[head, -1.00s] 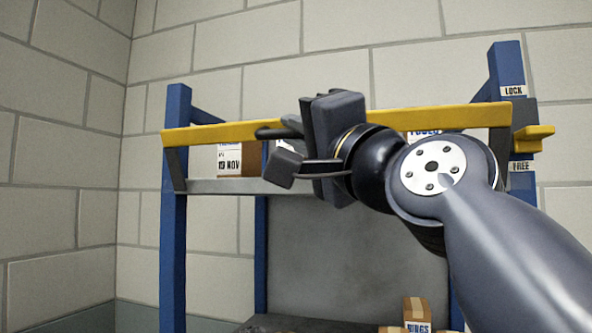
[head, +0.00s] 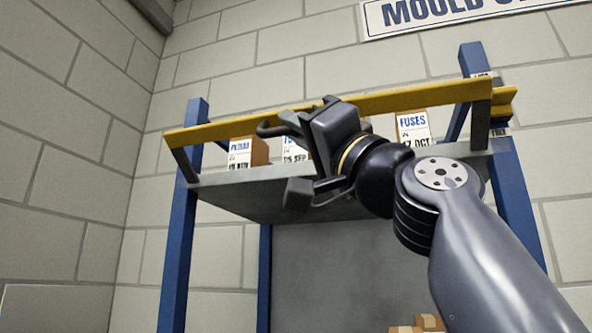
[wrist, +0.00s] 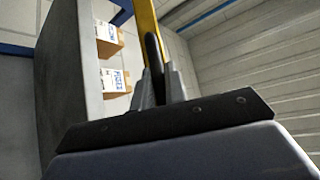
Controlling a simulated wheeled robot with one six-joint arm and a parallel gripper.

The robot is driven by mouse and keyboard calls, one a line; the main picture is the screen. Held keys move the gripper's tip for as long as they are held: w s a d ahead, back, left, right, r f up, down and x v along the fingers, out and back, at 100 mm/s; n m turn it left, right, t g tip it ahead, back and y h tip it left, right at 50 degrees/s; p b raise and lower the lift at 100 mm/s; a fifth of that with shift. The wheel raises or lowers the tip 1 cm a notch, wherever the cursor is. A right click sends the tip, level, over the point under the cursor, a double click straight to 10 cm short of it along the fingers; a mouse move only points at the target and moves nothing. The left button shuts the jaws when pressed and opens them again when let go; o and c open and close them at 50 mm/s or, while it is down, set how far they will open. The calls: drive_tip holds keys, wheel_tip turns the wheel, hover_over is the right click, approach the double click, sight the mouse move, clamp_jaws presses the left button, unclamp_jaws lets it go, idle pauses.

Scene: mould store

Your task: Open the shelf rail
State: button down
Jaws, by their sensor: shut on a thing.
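The shelf rail (head: 400,101) is a yellow bar across the front of the upper shelf, standing above the shelf's edge on a dark bracket at each end. Its dark handle (head: 268,129) sticks out in front near the middle. My gripper (head: 290,145) is at this handle. In the wrist view my gripper (wrist: 160,90) has its grey fingers closed around the dark handle (wrist: 153,50), with the yellow rail (wrist: 146,22) just beyond. A yellow lug (head: 503,103) shows at the right post, between the LOCK and FREE labels.
Boxes with labels stand on the shelf behind the rail, among them a FUSES box (head: 413,128). Blue posts (head: 182,230) hold the shelf (head: 240,190) at each side. More boxes (head: 418,322) are low down. A block wall (head: 70,200) is at the left.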

wheel_tip(320, 180, down, 8)
drive_tip(key=w+b, duration=0.1)
drive_tip(key=b, duration=0.6)
drive_tip(key=shift+w+d+r+b, duration=0.25)
drive_tip(key=shift+b, duration=0.05)
drive_tip(key=c, duration=1.7)
unclamp_jaws()
drive_tip(key=shift+w+d, duration=0.1)
drive_tip(key=shift+w, duration=0.05)
